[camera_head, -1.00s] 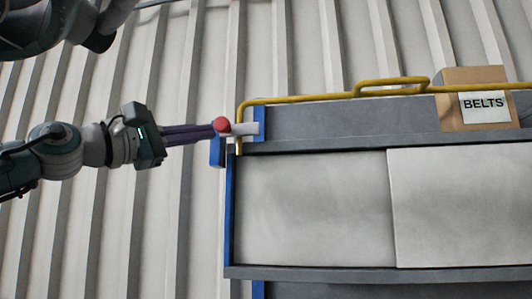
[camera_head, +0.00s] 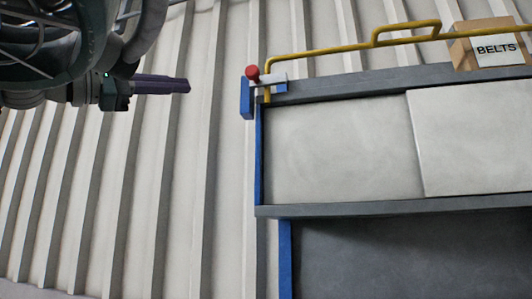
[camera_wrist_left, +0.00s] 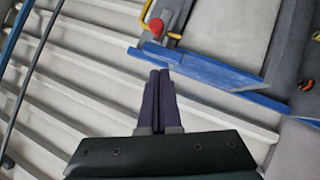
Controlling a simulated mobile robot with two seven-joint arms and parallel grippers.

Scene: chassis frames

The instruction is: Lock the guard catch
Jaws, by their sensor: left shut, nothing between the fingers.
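The guard catch has a red knob (camera_head: 252,71) on a light metal bar (camera_head: 272,78), at the left end of the yellow guard rail (camera_head: 330,50). The red knob also shows at the top of the left wrist view (camera_wrist_left: 156,25). My left gripper (camera_head: 188,86) is left of the catch, apart from it, with its dark purple fingers together and nothing between them. The fingers also show in the left wrist view (camera_wrist_left: 160,73), pointing toward the blue post. My right gripper does not show.
A cardboard box labelled BELTS (camera_head: 490,45) sits on the shelf behind the rail. The grey shelf frame (camera_head: 380,83) with pale panels (camera_head: 340,150) fills the right. A ribbed wall (camera_head: 130,200) stands behind, with free space left of the shelf.

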